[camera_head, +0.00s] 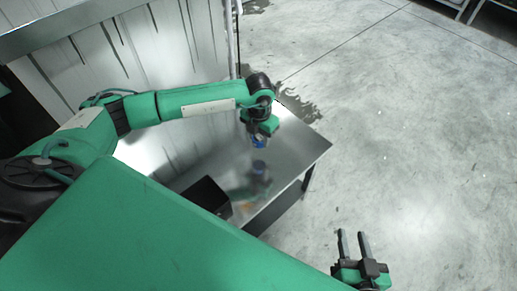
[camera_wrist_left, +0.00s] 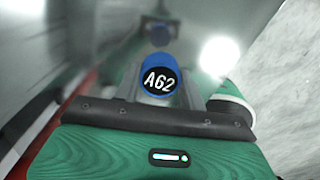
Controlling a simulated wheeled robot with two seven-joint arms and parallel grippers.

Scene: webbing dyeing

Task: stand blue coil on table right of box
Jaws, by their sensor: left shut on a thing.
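The blue coil (camera_head: 260,144) is held below my left gripper (camera_head: 261,139), over the metal table (camera_head: 300,152). In the left wrist view the coil (camera_wrist_left: 150,64) shows a blue rim and a black end face marked "A62". My left gripper is shut on it, and its fingers are partly hidden. The coil's reflection shows in the tabletop, apart from the coil, so it appears to be above the surface. A black box (camera_head: 204,195) stands on the table, to the left of and nearer than the coil. My right gripper (camera_head: 352,234) is open and empty, away from the table.
A small orange patch (camera_head: 244,207) shows on the table beside the box. The tabletop right of the box is otherwise clear up to the table's right edge. A streaked pale panel (camera_head: 150,45) stands behind my left arm. Concrete floor (camera_head: 420,120) lies to the right.

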